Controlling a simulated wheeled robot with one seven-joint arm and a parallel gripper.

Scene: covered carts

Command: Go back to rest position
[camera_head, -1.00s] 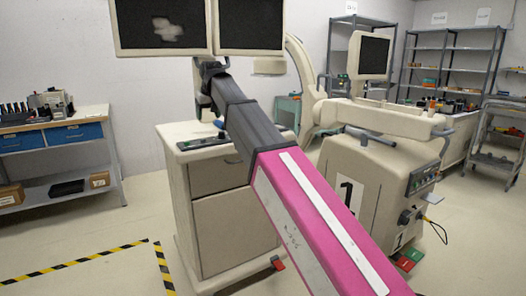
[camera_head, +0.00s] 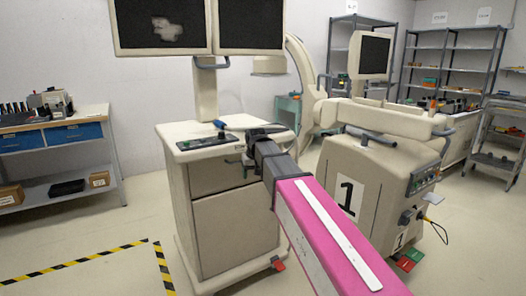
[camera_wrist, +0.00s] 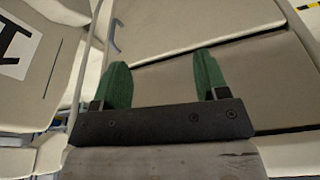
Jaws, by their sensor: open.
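My gripper (camera_wrist: 162,72) shows in the wrist view with two green fingers apart and nothing between them. Behind the fingers are the beige panels of a cart. The fingers are hard to make out there. I cannot tell the exact gap between gripper and cart.
A second beige machine (camera_head: 336,180) marked "1", with a C-shaped arm and screen, stands close on the right. Two dark monitors (camera_head: 160,25) rise above the cart. A workbench (camera_head: 62,128) stands left, shelves (camera_head: 448,48) at back right. Yellow-black tape (camera_head: 85,262) borders clear floor.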

